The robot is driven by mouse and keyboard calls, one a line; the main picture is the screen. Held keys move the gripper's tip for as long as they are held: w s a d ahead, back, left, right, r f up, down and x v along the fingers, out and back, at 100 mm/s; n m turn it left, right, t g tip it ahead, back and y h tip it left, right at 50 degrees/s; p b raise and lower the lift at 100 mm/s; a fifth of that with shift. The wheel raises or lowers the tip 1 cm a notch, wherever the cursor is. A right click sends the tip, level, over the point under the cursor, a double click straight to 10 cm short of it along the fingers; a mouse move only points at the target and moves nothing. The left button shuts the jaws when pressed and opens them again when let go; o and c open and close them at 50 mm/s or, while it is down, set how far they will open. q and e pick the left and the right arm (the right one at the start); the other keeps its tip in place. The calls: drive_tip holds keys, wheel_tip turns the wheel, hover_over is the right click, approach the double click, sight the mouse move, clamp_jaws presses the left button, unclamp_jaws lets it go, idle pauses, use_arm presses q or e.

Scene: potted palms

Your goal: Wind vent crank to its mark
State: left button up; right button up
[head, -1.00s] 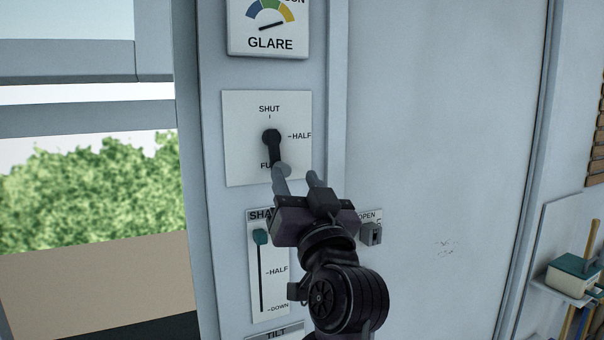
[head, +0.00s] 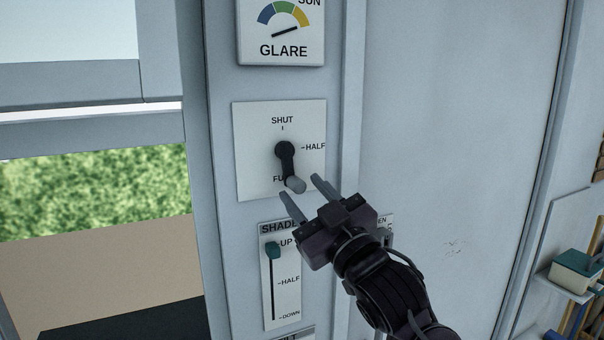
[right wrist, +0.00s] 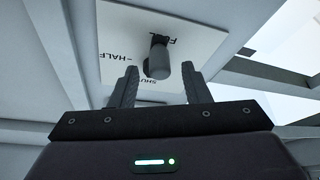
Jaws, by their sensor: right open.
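The vent crank (head: 286,158) is a black arm with a grey knob (head: 295,185) on a white plate (head: 252,150) marked SHUT at top, HALF at right and FULL at bottom. The crank points down and slightly right, partly covering the FULL label. My right gripper (head: 302,187) is open, its fingertips close to the knob, one on each side of it in the picture. In the right wrist view the knob (right wrist: 157,63) shows between the open fingers (right wrist: 159,77); contact cannot be told. My left gripper is not in view.
A GLARE gauge (head: 283,50) sits above the plate. A SHADE slider (head: 273,251) with its teal knob at UP is below, and a partly hidden switch panel (head: 384,221) is behind my gripper. A window is at left; a shelf (head: 572,284) with a box is at right.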

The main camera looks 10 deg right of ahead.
sight(297, 191)
drive_tip(key=p+x, duration=0.1)
drive_tip(key=x, duration=0.2)
drive_tip(key=shift+w, duration=0.1)
clamp_jaws()
drive_tip(key=shift+a+f+m+t+h+b, duration=0.15)
drive_tip(key=shift+m+t+h+b, duration=0.15)
drive_tip(key=shift+m+b, duration=0.3)
drive_tip(key=shift+a+m, duration=0.1)
drive_tip(key=shift+m, duration=0.3)
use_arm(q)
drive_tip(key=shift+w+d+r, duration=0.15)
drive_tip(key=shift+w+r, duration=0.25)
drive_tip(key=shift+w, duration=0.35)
use_arm(e)
drive_tip(key=shift+c, duration=1.2)
unclamp_jaws()
drive_tip(key=shift+o, duration=1.2)
drive_tip(key=shift+a, duration=0.1)
